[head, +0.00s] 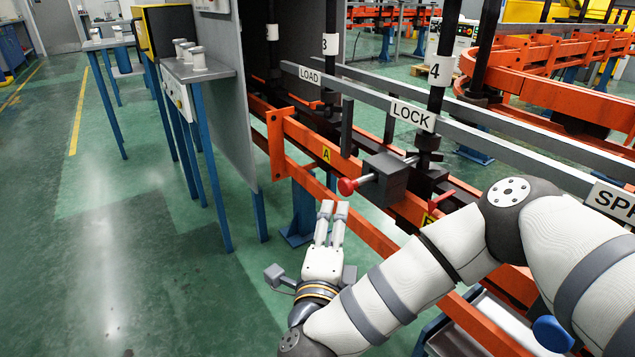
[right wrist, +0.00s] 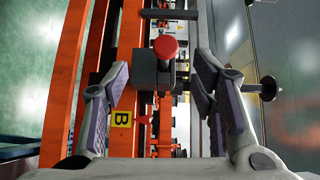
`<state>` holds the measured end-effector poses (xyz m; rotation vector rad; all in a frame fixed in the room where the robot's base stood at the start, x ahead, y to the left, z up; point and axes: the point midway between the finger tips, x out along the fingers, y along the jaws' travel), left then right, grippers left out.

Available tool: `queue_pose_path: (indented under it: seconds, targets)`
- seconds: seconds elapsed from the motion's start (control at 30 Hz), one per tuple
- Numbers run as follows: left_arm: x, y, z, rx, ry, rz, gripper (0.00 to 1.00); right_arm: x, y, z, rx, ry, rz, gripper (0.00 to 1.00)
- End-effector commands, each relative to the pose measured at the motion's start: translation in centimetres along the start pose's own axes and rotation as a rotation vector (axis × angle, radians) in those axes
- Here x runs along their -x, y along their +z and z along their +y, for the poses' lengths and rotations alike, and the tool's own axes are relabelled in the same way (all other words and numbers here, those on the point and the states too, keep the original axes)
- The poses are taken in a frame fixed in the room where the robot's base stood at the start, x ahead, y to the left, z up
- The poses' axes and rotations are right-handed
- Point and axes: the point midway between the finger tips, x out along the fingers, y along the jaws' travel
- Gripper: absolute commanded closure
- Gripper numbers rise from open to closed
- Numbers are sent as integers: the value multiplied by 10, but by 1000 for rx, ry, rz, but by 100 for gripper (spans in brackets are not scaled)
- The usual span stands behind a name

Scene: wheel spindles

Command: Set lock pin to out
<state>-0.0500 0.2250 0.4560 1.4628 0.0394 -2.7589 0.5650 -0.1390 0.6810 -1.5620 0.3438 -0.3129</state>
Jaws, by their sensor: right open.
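The lock pin's round red knob (head: 347,186) sticks out on a short silver shaft from a dark grey block (head: 388,180) below the LOCK sign (head: 413,115). A bit of shaft also shows at the block's far side. My right gripper (head: 333,210) is open and empty, just below and left of the knob, apart from it. In the right wrist view the red knob (right wrist: 165,46) and the block (right wrist: 145,68) lie ahead, between and slightly beyond the two spread fingers (right wrist: 160,75). My left gripper is not in view.
Orange rails (head: 375,185) run beside the block, with an A label on one. A red lever (head: 440,200) sits right of the block. A grey rail with LOAD and LOCK signs passes above. A grey panel (head: 205,90) stands left; green floor (head: 150,240) is clear.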

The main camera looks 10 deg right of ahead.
Motion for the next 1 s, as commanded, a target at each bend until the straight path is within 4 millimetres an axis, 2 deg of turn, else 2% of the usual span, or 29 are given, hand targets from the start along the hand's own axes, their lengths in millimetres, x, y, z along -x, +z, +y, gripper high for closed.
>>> queue_pose_path:
  seconds: [0.17,0.4,0.6,0.73,0.93,0.97,1.0]
  targets:
    - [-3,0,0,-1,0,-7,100,-20,-4,-6,-22,-17,28,48]
    - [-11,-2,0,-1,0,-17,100,-81,-6,-5,-19,-16,27,48]
    - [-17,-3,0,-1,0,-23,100,-115,-5,-5,-17,-13,23,48]
    - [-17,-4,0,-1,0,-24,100,-123,-5,-6,-17,-13,20,48]
    - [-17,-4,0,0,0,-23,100,-124,-5,-7,-17,-13,20,48]
    - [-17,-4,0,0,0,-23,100,-124,-5,-7,-17,-13,20,50]
    - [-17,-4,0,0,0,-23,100,-124,-5,-7,-17,-13,20,59]
